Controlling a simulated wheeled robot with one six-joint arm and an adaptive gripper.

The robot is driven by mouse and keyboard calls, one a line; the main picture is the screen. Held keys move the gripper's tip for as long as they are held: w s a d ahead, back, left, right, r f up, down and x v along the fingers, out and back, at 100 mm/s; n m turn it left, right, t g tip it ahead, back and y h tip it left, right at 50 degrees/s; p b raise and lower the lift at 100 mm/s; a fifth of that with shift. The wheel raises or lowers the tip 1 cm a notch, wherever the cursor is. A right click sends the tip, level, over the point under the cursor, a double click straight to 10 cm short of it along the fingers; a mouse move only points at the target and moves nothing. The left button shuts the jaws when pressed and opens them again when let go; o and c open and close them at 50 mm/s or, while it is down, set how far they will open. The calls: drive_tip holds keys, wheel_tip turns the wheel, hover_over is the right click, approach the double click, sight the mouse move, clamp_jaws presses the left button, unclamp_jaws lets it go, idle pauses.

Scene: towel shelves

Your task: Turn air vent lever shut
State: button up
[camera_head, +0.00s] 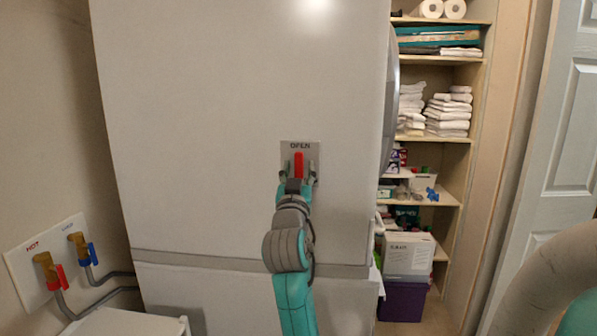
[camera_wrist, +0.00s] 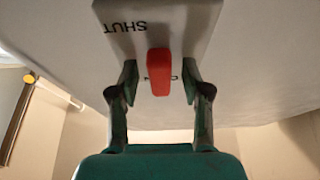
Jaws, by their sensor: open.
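The red air vent lever (camera_head: 298,163) stands upright on a grey plate (camera_head: 286,150) on the white cabinet front, pointing at the word OPEN. In the wrist view the lever (camera_wrist: 159,72) covers the middle of the upside-down OPEN, and SHUT shows on the plate (camera_wrist: 188,18) at upper left. My gripper (camera_head: 298,176) is in front of the plate, reaching up from below. In the wrist view my gripper (camera_wrist: 160,82) is open, one finger on each side of the lever, with a visible gap on both sides. The lower part of the lever is hidden in the head view.
A panel (camera_head: 22,277) at left carries a red-handled HOT valve (camera_head: 54,277) and a blue-handled valve (camera_head: 84,247) with hoses. Shelves with towels (camera_head: 448,115) and boxes stand at right, beside a pale door (camera_head: 545,130). The cabinet front around the plate is bare.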

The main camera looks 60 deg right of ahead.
clamp_jaws()
drive_tip(key=shift+m, duration=0.4)
drive_tip(key=m+g, duration=0.1)
drive_tip(key=m, duration=0.2)
drive_tip(key=m+g, duration=0.2)
drive_tip(key=m, duration=0.1)
drive_tip(key=shift+w+a+m, duration=0.1)
drive_tip(key=shift+w+m, duration=0.05)
drive_tip(key=shift+m, duration=0.15)
drive_tip(key=m+g, duration=0.2)
drive_tip(key=m, duration=0.2)
drive_tip(key=shift+r+m+g, duration=0.1)
drive_tip(key=shift+m+g, duration=0.3)
drive_tip(key=m+g, duration=0.1)
drive_tip(key=m, duration=0.2)
drive_tip(key=m+g+y, duration=0.1)
drive_tip(key=m, duration=0.2)
drive_tip(key=shift+m+g+y, duration=0.3)
drive_tip(key=shift+m+y, duration=0.7)
drive_tip(key=shift+m, duration=1.1)
